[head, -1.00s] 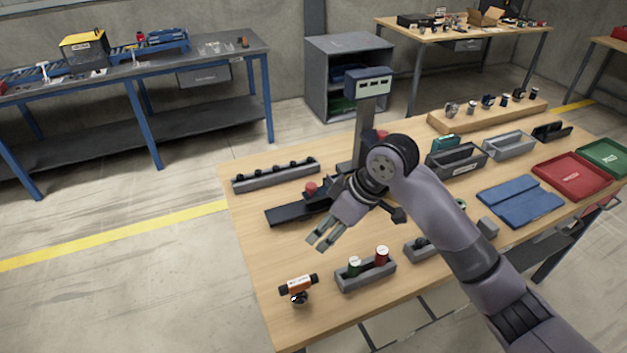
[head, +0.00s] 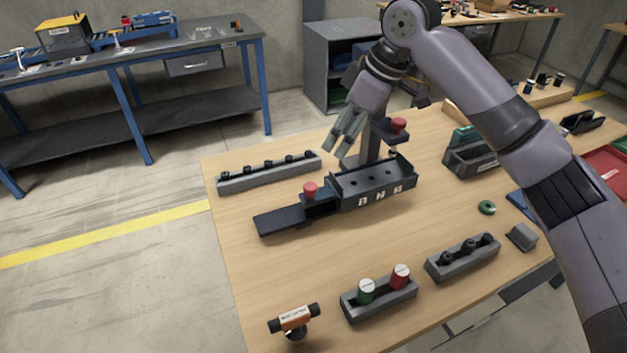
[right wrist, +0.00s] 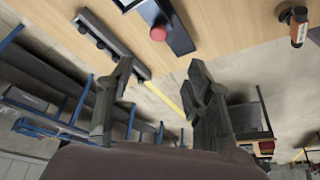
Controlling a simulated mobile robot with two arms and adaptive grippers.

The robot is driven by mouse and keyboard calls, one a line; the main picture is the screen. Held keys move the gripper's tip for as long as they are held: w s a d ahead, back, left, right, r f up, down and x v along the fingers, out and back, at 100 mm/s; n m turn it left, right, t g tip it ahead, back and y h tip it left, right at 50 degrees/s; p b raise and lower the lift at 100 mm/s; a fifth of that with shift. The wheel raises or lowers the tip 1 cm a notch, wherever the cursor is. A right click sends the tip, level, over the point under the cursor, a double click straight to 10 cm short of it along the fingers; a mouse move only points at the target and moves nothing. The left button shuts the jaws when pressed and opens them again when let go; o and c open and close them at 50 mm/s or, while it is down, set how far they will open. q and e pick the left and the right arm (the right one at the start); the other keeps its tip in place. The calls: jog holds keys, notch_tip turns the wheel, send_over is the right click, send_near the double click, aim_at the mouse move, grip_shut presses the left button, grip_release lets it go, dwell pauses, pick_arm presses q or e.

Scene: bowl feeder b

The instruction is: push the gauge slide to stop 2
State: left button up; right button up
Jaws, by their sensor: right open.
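The gauge (head: 372,193) is a dark tray-like fixture on the wooden table, with white stop numbers on its front face. A flat dark rail reaches out to its left. The slide, with a red knob (head: 310,190), stands on the rail near the tray's left end. The knob also shows in the right wrist view (right wrist: 158,33). A second red knob (head: 398,125) sits on the post behind the tray. My right gripper (head: 346,146) is open and empty, above and behind the gauge, apart from the slide knob. My left gripper is out of view.
A grey rack with black pegs (head: 268,174) lies behind the rail. A holder with a green and a red cylinder (head: 380,300), an orange-and-black part (head: 294,321) and another grey rack (head: 463,257) stand in front. The table between them and the gauge is clear.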

aim_at(311, 186)
jog(key=p+x, duration=0.2)
jog(key=x, duration=1.3)
jog(key=shift+w+f, duration=0.25)
jog(key=shift+f, duration=0.15)
grip_shut()
